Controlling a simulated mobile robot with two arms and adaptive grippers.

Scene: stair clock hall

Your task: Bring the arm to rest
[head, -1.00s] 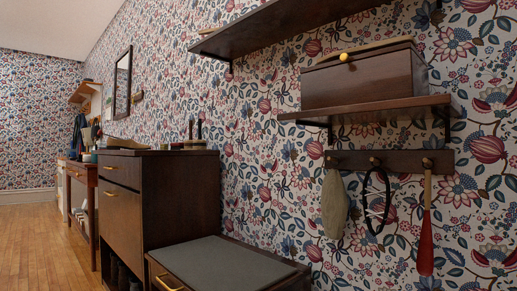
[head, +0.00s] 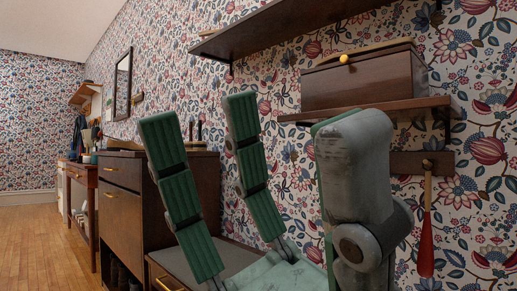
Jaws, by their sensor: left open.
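My left gripper (head: 270,145) is raised at the lower middle of the head view. Two fingers with green ribbed pads stand on its left, and a thick grey finger stands on its right. The fingers are spread wide, with nothing between them. The gripper hides part of the bench and most of the peg rail. My right gripper is not in view.
A dark cabinet (head: 121,211) stands behind the fingers at left, beside a low bench with a grey top (head: 234,255). A wall shelf (head: 412,107) carries a brown box (head: 365,79). A red shoehorn (head: 426,245) hangs from the peg rail (head: 405,163). Floor is clear at far left.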

